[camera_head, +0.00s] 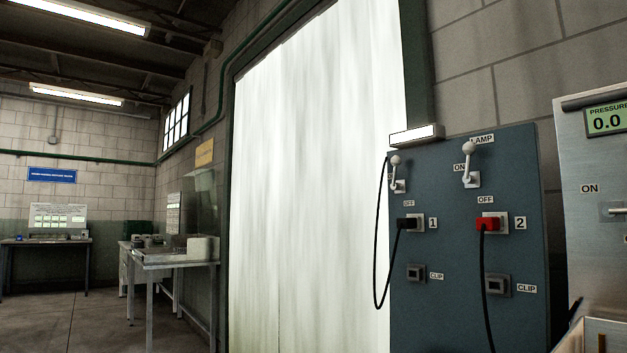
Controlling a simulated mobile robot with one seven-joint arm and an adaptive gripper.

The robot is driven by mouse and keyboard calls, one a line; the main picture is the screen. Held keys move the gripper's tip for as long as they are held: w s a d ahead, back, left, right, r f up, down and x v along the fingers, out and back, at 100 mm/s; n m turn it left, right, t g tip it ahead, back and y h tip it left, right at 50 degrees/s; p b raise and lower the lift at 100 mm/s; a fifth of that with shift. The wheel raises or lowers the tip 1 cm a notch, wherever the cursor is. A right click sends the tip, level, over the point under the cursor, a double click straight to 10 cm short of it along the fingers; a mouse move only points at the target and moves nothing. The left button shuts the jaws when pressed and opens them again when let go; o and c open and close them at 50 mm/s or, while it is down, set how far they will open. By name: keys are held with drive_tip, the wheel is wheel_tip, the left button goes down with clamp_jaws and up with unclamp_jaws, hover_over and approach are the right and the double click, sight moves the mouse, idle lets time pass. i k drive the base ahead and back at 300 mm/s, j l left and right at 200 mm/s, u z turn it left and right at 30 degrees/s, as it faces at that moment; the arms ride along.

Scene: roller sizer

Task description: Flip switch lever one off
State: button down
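A blue-grey switch panel (455,270) stands at the right of the head view. Switch lever one (395,170), with a white ball knob, is in the panel's upper left and points up, above an OFF label (409,203). Below it is socket 1 with a black plug (408,223) and black cable. A second lever (469,162) to the right also points up, near an ON label, under the LAMP label. Below it, a red plug (488,224) sits in socket 2. My gripper is not in view.
A white strip curtain (315,190) fills the doorway left of the panel. A metal cabinet (590,180) with a pressure display reading 0.0 is at the right edge. Cables hang before the panel.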

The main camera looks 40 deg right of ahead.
sight(396, 161)
drive_tip(key=i+j, duration=0.1)
drive_tip(key=i, duration=1.25)
drive_tip(key=i+z, duration=0.35)
drive_tip(key=i+j+z, duration=0.1)
drive_tip(key=i+z, duration=0.3)
drive_tip(key=i+j+z, duration=0.15)
drive_tip(key=z, duration=0.2)
drive_tip(key=i+l+z, duration=0.25)
drive_tip(key=i+j+z, duration=0.1)
drive_tip(key=i+z, duration=0.2)
drive_tip(key=i, duration=0.15)
